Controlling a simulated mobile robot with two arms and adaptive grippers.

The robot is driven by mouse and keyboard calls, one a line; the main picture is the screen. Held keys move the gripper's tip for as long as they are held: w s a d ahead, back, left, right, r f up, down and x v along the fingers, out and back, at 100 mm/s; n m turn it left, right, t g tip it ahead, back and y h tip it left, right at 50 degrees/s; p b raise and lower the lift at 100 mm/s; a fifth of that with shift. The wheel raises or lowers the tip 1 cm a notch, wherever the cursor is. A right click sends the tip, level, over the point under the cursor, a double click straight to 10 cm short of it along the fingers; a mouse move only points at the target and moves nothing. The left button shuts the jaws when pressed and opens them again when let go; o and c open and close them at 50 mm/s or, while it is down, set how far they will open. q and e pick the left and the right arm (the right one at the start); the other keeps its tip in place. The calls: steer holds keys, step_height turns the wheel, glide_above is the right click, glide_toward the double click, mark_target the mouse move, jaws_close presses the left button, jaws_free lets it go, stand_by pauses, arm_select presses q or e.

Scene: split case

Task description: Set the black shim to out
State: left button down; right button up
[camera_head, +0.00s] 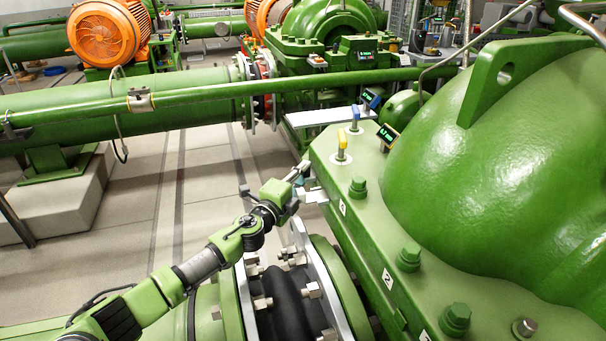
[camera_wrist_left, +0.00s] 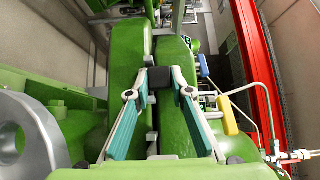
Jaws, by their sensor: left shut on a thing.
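My left gripper (camera_head: 303,172) reaches in from the left to the near-left edge of the green split casing (camera_head: 335,160). In the left wrist view, its two teal-padded fingers (camera_wrist_left: 160,80) are closed on a small black block, the black shim (camera_wrist_left: 160,77). The shim sits at the narrow gap between two green flange halves (camera_wrist_left: 127,75). How deep it sits in the gap I cannot tell. My right gripper is in neither view.
A yellow-handled piece (camera_head: 341,140) and a blue-handled piece (camera_head: 355,115) stand on the casing edge behind my gripper, with small displays (camera_head: 388,134) beside them. Green bolts (camera_head: 357,187) line the flange. A black flexible coupling (camera_head: 285,295) lies below my arm. Open floor (camera_head: 140,220) is at left.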

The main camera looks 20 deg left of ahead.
arm_select(q)
steer(key=s+a, duration=0.1)
steer(key=a, duration=0.1)
steer(key=s+a, duration=0.1)
steer(key=a, duration=0.1)
steer(key=shift+s+f, duration=0.1)
steer(key=shift+s, duration=0.2)
steer(key=c, duration=2.1)
jaws_free()
steer(key=o, duration=0.3)
steer(key=shift+s+a, duration=0.15)
steer(key=s, duration=0.4)
steer(key=s+a, duration=0.1)
steer(key=s, duration=0.3)
steer(key=s+a, duration=0.1)
steer(key=s, duration=0.2)
steer(key=shift+s+a, duration=0.15)
steer(key=shift+s, duration=0.25)
